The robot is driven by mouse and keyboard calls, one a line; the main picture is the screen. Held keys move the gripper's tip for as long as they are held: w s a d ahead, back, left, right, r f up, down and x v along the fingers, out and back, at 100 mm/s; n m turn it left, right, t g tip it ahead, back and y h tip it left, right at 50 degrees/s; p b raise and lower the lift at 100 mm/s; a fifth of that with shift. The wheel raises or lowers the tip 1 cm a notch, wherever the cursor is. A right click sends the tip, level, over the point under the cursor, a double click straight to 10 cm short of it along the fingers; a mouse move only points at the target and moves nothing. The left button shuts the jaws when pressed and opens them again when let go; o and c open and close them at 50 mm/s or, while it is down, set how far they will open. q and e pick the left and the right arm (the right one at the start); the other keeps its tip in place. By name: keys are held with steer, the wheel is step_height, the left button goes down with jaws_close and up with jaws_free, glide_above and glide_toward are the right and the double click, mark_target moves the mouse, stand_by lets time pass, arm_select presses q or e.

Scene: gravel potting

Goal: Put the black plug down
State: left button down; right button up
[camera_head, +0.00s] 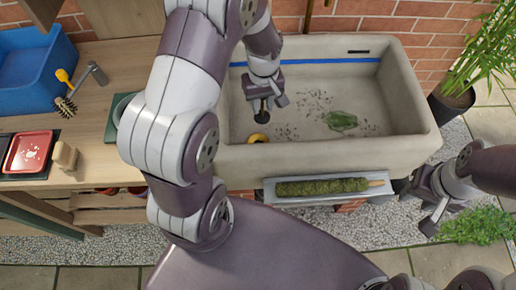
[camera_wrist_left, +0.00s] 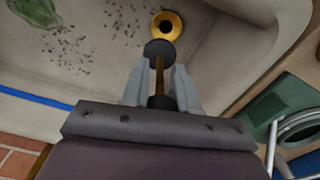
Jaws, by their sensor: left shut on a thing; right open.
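My left gripper (camera_head: 265,99) is inside the stone sink and shut on the black plug (camera_head: 262,117), held by its stem. In the left wrist view the gripper (camera_wrist_left: 162,95) grips the brownish stem, and the plug's round black disc (camera_wrist_left: 158,50) shows beyond the fingertips. The brass drain ring (camera_head: 258,138) lies close to the plug in the sink floor; it also shows in the left wrist view (camera_wrist_left: 167,25), just past the disc. I cannot tell the plug's exact height. My right gripper (camera_head: 432,205) is open and empty, outside the sink at the right.
The stone sink (camera_head: 405,95) holds a green leaf (camera_head: 341,121) and scattered dark grit. A grey tray (camera_head: 290,200) with a mossy pole (camera_head: 322,187) sits at its front. A wooden bench (camera_head: 100,130) stands left, a potted plant (camera_head: 452,102) right.

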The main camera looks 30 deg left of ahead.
mark_target(258, 119)
arm_select(q)
steer(key=f, duration=0.2)
steer(key=s+f+n+b, duration=0.1)
steer(key=f, duration=0.1)
steer(key=f+n, duration=0.1)
steer(key=f, duration=0.1)
steer(key=shift+s+a+b, duration=0.2)
steer(key=shift+a+b, duration=0.1)
steer(key=shift+b, duration=0.05)
step_height(258, 119, down, 6)
steer(key=shift+f, duration=0.2)
steer(key=shift+w+f, duration=0.15)
arm_select(e)
step_height(258, 119, down, 5)
steer(key=shift+f, duration=0.2)
arm_select(q)
steer(key=shift+f+b, duration=0.15)
steer(key=shift+b, duration=0.15)
